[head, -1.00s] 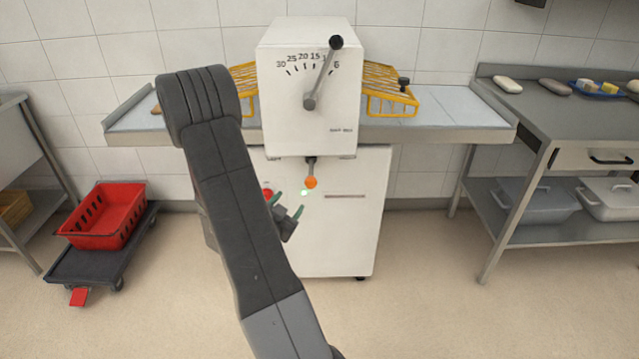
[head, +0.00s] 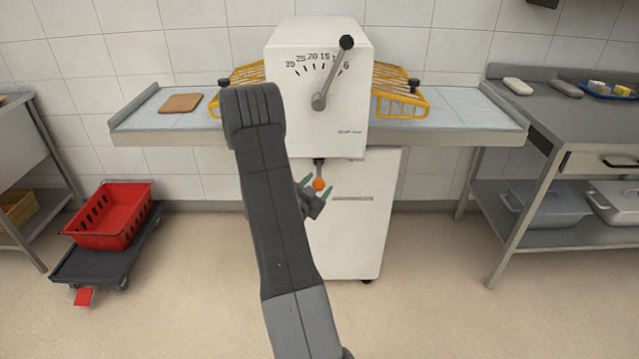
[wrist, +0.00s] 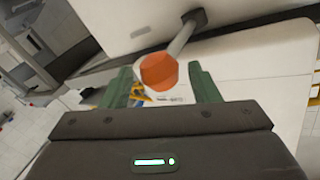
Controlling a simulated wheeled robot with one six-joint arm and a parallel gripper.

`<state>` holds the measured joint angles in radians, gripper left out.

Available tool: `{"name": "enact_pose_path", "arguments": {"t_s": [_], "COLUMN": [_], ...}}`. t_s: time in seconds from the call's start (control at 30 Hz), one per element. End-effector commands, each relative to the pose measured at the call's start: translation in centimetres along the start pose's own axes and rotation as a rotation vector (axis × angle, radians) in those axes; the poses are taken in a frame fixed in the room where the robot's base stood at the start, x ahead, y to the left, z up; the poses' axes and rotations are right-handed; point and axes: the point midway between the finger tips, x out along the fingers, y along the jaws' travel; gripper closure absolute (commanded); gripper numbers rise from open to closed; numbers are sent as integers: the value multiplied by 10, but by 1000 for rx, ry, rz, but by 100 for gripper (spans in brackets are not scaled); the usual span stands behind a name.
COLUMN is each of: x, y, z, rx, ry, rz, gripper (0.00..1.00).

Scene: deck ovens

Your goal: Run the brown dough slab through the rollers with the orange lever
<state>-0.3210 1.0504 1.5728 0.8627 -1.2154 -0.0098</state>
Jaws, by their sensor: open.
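The brown dough slab (head: 181,103) lies flat on the left bed (head: 140,124) of the white sheeter (head: 318,95), left of the left yellow guard. The orange lever (head: 319,184) is a ball on a short grey rod below the sheeter's head. In the wrist view its orange ball (wrist: 158,71) sits in line with the gap between my green fingers, and its rod runs up to the right. My gripper (head: 314,188) is open around or just short of the ball; I cannot tell whether a finger touches it. My arm hides part of the sheeter's base.
Yellow guards stand both sides of the head; the right one (head: 400,92) is in plain view. A black-knobbed thickness lever (head: 333,72) is on the front. A red crate (head: 108,215) on a trolley stands left. A steel table (head: 545,125) stands right. The right bed is empty.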

Motion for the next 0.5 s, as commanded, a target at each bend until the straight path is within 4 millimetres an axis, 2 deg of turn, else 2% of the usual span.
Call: {"name": "enact_pose_path", "arguments": {"t_s": [0.13,0.43,0.47,0.5], "x": [12,14,14,14], "y": [0,0,0,0], "z": [0,0,0,0], "rx": [0,0,0,0], "ry": [1,0,0,0], "rz": [0,-1,-1,-1], "gripper": [44,44,46,54]}}
